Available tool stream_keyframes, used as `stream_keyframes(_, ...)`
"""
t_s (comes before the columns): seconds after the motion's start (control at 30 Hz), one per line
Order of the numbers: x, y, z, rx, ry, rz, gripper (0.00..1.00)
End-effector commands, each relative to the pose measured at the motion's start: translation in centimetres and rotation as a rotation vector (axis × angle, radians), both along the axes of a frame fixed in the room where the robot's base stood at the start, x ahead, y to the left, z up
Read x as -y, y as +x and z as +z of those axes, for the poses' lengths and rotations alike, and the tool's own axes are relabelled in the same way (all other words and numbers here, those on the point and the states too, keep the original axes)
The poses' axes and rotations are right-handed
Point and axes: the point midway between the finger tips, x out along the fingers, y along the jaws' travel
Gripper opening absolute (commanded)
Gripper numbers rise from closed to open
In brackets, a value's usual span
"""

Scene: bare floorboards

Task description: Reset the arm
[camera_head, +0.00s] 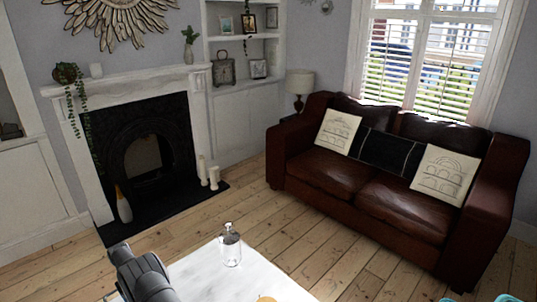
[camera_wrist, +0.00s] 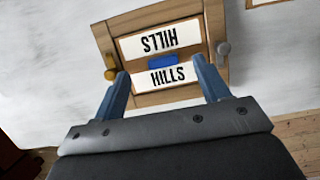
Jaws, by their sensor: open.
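My gripper (camera_wrist: 160,66) shows in the wrist view with its two blue fingers spread apart. It looks down at a wooden frame or box (camera_wrist: 150,19) with two white panels reading "HILLS", one of them upside down. A small blue piece (camera_wrist: 163,62) lies between the panels, and I see nothing gripped. The fingertips overlap the frame's sides in the picture; I cannot tell whether they touch it. In the head view, only a dark grey part of my arm shows at the lower left, and the fingers are not visible there.
A clear glass bottle (camera_head: 230,244) stands on the white tabletop (camera_head: 195,268). An orange thing (camera_head: 266,299) and teal shapes (camera_head: 458,298) are cut off at the bottom edge. A brown sofa (camera_head: 340,172) and a fireplace (camera_head: 140,150) stand beyond open floorboards.

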Motion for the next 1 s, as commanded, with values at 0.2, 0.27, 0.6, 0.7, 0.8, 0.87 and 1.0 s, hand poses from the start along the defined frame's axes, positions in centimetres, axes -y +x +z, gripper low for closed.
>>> stream_keyframes(0.2, -0.6, -0.2, 1.0, 0.002, 0.002, 0.127, 0.68)
stream_keyframes(0.27, -0.8, -0.3, 1.0, 0.002, 0.004, 0.188, 0.68)
stream_keyframes(0.6, -2.0, -0.5, 1.0, 0.001, 0.004, 0.533, 0.68)
stream_keyframes(0.7, -2.4, -0.7, 1.0, 0.002, 0.004, 0.635, 0.68)
stream_keyframes(0.8, -2.7, -0.8, 1.0, 0.001, 0.004, 0.733, 0.68)
stream_keyframes(0.87, -2.9, -0.8, 1.1, 0.001, 0.003, 0.786, 0.68)
stream_keyframes(1.0, -3.2, -0.9, 1.1, 0.001, 0.005, 0.886, 0.68)
